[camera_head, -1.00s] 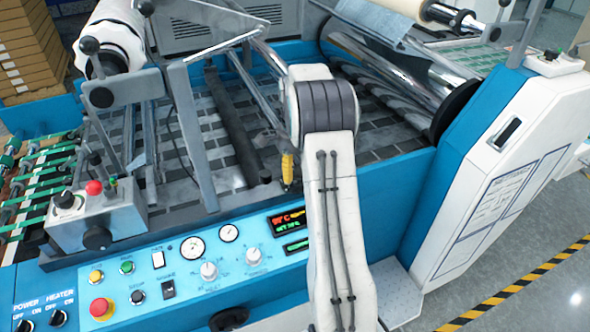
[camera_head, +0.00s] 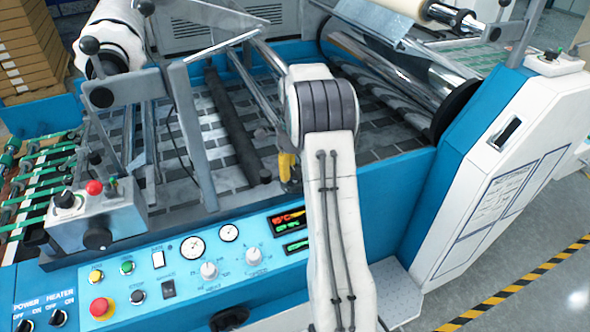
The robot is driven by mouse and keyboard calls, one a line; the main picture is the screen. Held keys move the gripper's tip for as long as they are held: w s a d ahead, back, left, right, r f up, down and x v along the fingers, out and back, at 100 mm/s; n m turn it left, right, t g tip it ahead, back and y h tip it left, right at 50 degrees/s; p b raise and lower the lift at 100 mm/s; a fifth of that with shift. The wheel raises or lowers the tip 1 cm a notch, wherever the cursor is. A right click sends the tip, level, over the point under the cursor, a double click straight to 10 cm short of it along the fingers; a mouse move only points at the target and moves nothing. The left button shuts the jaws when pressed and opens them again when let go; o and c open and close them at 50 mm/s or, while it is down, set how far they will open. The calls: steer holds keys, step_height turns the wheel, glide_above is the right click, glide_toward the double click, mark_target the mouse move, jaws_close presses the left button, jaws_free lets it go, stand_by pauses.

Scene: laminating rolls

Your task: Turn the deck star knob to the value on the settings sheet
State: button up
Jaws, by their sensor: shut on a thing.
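My white arm rises from the bottom middle and bends at a dark-banded elbow over the machine deck (camera_head: 215,180). A small yellow and dark piece, seemingly part of my gripper (camera_head: 290,172), shows at the left edge of the arm, low over the deck by the blue front wall. The fingertips are hidden behind the arm. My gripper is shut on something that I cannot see. No star knob can be made out on the deck. A printed sheet with a table (camera_head: 495,210) is on the white cabinet at right; its text is too small to read.
The blue control panel (camera_head: 130,290) has gauges, dials, switches, a red stop button (camera_head: 101,308) and a lit display (camera_head: 288,220). A grey box (camera_head: 95,222) with knobs stands at left. Grey bars and rollers cross the deck. Striped tape marks the floor at right.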

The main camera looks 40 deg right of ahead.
steer(key=shift+s+f, duration=0.15)
steer(key=shift+f, duration=0.05)
steer(key=o, duration=1.2)
steer(key=shift+r, duration=0.1)
steer(key=shift+r, duration=0.1)
steer(key=shift+w+r, duration=0.2)
steer(key=shift+r, duration=0.45)
step_height(320, 180, up, 11)
steer(key=shift+f, duration=0.2)
